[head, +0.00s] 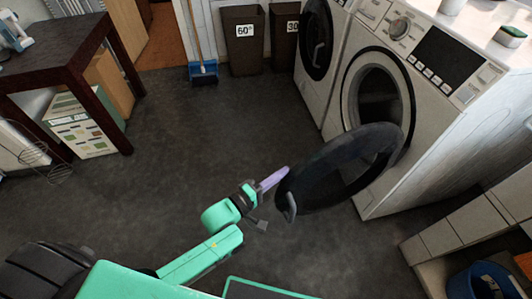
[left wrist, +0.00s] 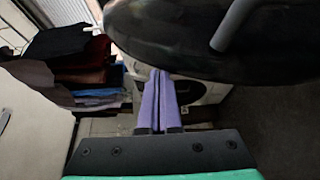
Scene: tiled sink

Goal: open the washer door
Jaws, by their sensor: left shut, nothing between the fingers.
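The near washer (head: 432,75) stands at the upper right with its round opening (head: 378,97) exposed. Its dark round door (head: 345,165) is swung well out from the front, with a grey handle (head: 290,207) on its near left edge. My left gripper (head: 285,172) has its purple fingers shut and empty, their tips close to the door's left rim; whether they touch it I cannot tell. In the left wrist view the shut fingers (left wrist: 158,75) point forward beneath the dark door (left wrist: 225,45), whose handle (left wrist: 233,25) shows at the top right. My right gripper is not in view.
A second machine (head: 318,50) stands left of the washer, with two dark bins (head: 243,40) farther left. A dark table (head: 60,50) stands at the left. A blue basket (head: 485,280) sits at the lower right. The middle floor is clear.

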